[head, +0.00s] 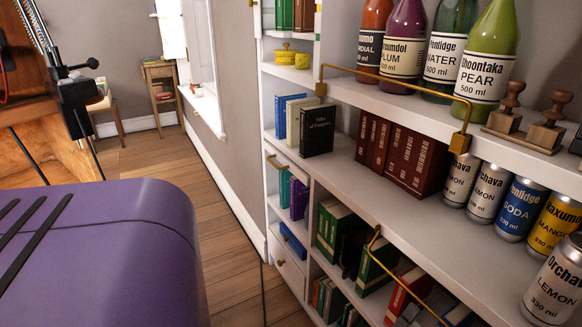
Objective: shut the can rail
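The can rail (404,288) is a thin brass bar at the front of the middle shelf. It bends down from a pivot at the shelf edge and hangs below the edge, in front of the lower books; its right end runs out of the picture at the bottom. Several cans stand on that shelf at the right, among them a blue soda can (520,208), a yellow mango can (556,222) and a white lemon can (556,283) close to the front. Neither of my grippers is in view.
A second brass rail (395,84) stands raised in front of several bottles (487,62) on the shelf above. Wooden stamps (546,124) stand beside them. Wooden floor (222,262) shows left of the bookcase.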

